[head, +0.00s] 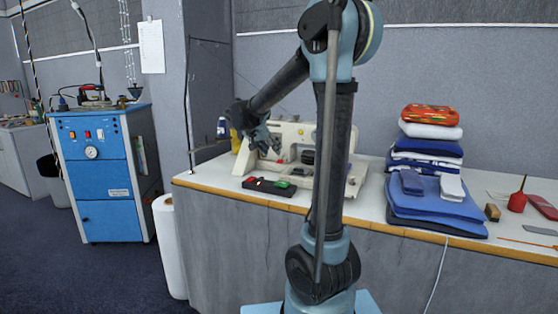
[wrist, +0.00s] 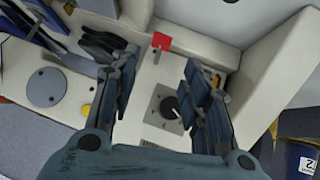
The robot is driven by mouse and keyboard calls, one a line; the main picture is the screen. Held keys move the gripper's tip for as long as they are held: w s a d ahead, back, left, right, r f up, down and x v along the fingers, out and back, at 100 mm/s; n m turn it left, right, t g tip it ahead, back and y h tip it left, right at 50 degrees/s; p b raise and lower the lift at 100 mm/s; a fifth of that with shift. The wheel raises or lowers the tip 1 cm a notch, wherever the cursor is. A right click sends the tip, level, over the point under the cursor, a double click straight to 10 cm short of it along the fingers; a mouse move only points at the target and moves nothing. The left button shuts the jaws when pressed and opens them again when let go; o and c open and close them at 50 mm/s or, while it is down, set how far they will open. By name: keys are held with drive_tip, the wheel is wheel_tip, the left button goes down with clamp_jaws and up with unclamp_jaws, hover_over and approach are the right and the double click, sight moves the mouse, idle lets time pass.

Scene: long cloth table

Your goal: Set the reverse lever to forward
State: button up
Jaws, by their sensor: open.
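A cream sewing machine (head: 290,132) stands on the table, partly hidden behind my arm in the head view. In the wrist view its cream body (wrist: 262,85) fills much of the picture. I cannot tell the remaining depth. In the head view my gripper (head: 262,140) is at the machine's upper left.
Folded cloth (head: 430,200) is stacked to the right. The wrist view shows a red tab (wrist: 161,41), a grey disc (wrist: 46,87) and a yellow knob (wrist: 87,110) on the machine.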

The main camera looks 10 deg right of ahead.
sight(279, 160)
drive_tip(key=x, duration=0.8)
clamp_jaws()
